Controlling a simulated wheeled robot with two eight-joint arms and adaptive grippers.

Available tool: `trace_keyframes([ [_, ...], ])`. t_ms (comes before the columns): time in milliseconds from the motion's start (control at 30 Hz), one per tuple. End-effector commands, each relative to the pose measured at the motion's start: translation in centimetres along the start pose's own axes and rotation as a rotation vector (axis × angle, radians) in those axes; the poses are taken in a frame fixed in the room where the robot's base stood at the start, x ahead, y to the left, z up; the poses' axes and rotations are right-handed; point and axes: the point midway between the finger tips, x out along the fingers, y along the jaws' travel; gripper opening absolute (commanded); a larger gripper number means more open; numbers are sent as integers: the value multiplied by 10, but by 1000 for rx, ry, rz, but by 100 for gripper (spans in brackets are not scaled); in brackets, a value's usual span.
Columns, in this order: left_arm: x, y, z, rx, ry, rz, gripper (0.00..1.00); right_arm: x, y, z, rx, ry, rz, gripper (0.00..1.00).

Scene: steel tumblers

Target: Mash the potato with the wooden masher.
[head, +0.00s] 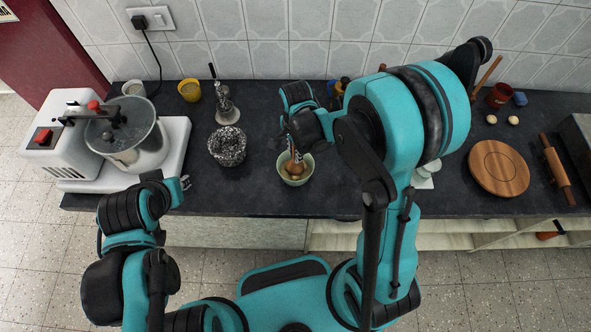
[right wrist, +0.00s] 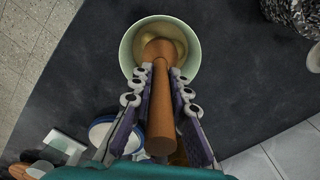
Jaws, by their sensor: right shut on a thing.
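A pale green bowl (head: 281,178) stands on the dark counter near its front edge. In the right wrist view the bowl (right wrist: 127,52) holds yellowish potato (right wrist: 180,46), partly covered by the masher head. The wooden masher (right wrist: 161,112) has its wide head down inside the bowl; it also shows in the head view (head: 294,165). My right gripper (right wrist: 162,92) is shut on the masher's handle, with a finger on each side, above the bowl. My left gripper (head: 184,183) is near the counter's front edge at the left, and its fingers are too small to read.
A white machine with a steel drum (head: 135,150) fills the left end. A yellow cup (head: 190,90) is behind. A round wooden board (head: 497,168) and rolling pin (head: 554,168) lie at right.

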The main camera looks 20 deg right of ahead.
Motion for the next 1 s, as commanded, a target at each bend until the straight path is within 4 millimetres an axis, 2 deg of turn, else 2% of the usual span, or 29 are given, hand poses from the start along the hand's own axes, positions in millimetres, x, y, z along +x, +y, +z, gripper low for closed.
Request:
trace_keyframes([
  [567,7,0,5,0,0,0,26,9,0,0,0,0,0,0],
  [1000,-16,0,-12,0,0,0,26,-32,0,0,0,0,0,0],
])
